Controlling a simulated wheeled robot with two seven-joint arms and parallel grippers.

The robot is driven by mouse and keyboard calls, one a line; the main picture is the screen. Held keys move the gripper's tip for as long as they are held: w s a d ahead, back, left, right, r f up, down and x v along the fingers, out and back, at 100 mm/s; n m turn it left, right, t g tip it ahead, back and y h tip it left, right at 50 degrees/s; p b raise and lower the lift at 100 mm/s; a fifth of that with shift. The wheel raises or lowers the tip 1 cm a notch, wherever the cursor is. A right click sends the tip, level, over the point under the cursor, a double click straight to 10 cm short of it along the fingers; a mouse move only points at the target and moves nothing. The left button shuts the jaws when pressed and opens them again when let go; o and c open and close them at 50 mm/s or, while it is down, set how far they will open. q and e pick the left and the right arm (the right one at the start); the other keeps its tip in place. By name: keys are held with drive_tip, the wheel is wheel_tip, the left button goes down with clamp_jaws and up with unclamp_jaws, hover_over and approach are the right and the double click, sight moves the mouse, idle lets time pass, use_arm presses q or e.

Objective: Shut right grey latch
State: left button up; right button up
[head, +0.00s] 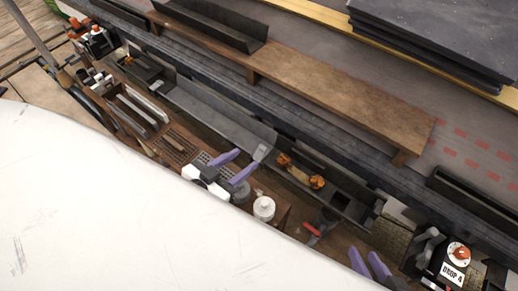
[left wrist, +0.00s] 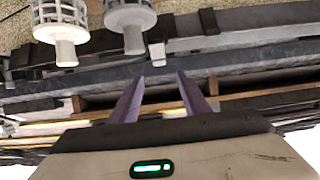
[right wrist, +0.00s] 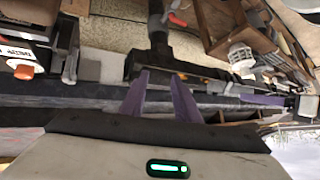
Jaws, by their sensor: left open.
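A grey lever-like latch (head: 430,240) stands on the left side of the black "DROP 4" box (head: 453,271) at the lower right of the head view. I cannot tell for sure whether it is up or down. In the right wrist view the grey latch (right wrist: 71,66) shows at the left beside the box's orange knob (right wrist: 24,72). My right gripper (head: 368,264) has its purple fingers apart and empty, left of the box; it also shows in the right wrist view (right wrist: 159,75). My left gripper (head: 233,164) is open and empty above the gutter bench.
A dark gutter (head: 220,117) runs diagonally, with orange clips (head: 317,182) in it. A white pot (head: 264,208) and a red-handled tool (head: 320,229) sit near my arms. A brown plank (head: 330,85) and stacked dark slates (head: 430,40) lie beyond.

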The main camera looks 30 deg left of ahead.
sight(263, 147)
use_arm(q)
drive_tip(key=b+x, duration=0.2)
drive_tip(key=x, duration=0.5)
drive_tip(key=shift+w+f+b, duration=0.2)
drive_tip(key=shift+b, duration=0.15)
drive_tip(key=shift+w+d+f, duration=0.15)
drive_tip(key=shift+w, duration=0.45)
use_arm(e)
drive_tip(key=shift+w+a+f+n+g+y, duration=0.15)
drive_tip(key=shift+a+f+n+g+y, duration=0.25)
drive_tip(key=shift+a+f+g, duration=0.45)
drive_tip(key=shift+f, duration=0.15)
